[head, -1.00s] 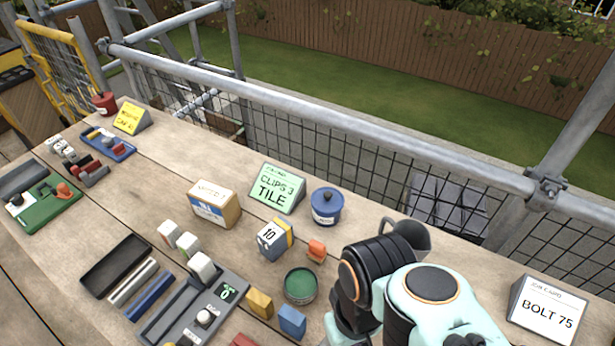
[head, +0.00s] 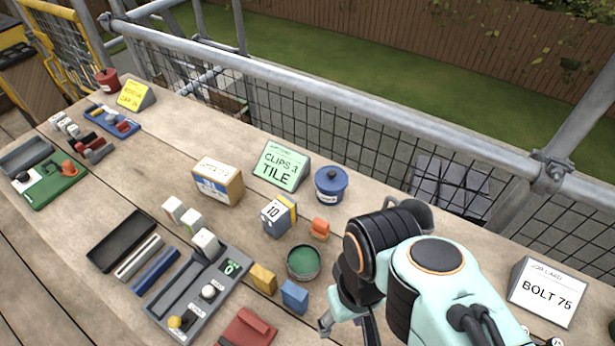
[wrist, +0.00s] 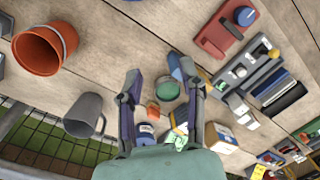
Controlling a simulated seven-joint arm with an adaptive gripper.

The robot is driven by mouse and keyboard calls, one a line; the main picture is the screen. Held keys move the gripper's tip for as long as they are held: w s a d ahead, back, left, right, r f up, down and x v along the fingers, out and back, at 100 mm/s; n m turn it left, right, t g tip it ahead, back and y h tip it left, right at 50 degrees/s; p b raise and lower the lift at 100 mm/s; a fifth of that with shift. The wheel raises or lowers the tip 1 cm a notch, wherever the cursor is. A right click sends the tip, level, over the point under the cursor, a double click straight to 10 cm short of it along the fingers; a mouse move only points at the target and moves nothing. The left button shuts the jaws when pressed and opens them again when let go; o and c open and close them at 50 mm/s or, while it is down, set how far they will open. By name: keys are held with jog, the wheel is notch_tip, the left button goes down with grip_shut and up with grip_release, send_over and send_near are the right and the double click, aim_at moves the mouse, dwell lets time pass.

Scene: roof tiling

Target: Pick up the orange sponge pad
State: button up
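The orange sponge pad (head: 320,228) appears to be the small orange block on the bench, between the white-and-yellow box marked 10 (head: 278,215) and the arm. It also shows in the wrist view (wrist: 153,110), small and partly beside the left finger. A round green tin (head: 303,263) stands just in front of it. My gripper (wrist: 159,76) is open and empty, with its two fingers wide apart above the bench. In the head view its fingertips are low in the picture, nearer the front than the pad and apart from it.
Blue (head: 294,296) and yellow (head: 263,279) blocks stand in front of the tin. A grey mug (wrist: 84,116) and an orange bucket (wrist: 40,54) stand to the left in the wrist view. Bare planks lie between them.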

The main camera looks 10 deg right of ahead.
dwell(0.4)
jog(key=shift+o, duration=1.2)
